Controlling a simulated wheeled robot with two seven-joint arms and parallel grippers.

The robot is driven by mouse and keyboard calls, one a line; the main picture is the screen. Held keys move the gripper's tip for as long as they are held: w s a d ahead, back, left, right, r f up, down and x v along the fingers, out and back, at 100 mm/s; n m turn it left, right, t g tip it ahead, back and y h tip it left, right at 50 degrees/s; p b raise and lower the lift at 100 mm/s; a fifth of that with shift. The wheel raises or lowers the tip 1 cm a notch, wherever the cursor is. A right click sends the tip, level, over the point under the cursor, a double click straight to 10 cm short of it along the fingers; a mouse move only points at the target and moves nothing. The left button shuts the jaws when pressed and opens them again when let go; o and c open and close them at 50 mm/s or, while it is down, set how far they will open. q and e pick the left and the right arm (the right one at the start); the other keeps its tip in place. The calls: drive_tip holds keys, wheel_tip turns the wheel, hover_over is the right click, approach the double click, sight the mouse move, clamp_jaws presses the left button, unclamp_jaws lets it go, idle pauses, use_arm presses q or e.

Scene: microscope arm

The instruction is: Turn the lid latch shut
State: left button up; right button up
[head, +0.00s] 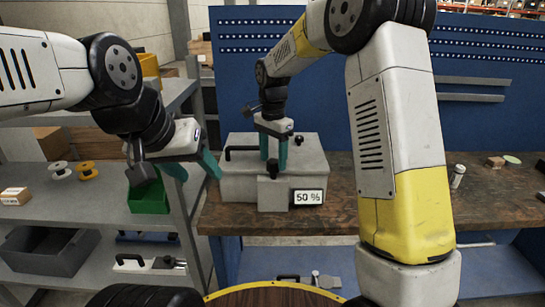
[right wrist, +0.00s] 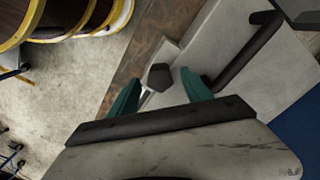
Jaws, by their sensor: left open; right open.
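A grey box (head: 240,185) with a lid stands on the wooden workbench. Its dark latch knob (head: 272,169) is at the front, above a small plate reading "50 %" (head: 308,197). My right gripper (head: 274,165) points down at the front of the box, open, with teal fingers on either side of the knob in the picture. In the right wrist view the dark knob (right wrist: 159,76) shows between the spread fingertips (right wrist: 160,82), with gaps on both sides. My left gripper (head: 198,175) is open and empty, left of the box, by the shelf.
A dark bar handle (head: 240,150) lies on the box's left side; it also shows in the right wrist view (right wrist: 243,52). A shelf unit with a green bin (head: 149,197) and a grey crate (head: 45,250) stands left.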

drive_tip(key=shift+f, duration=0.9)
clamp_jaws()
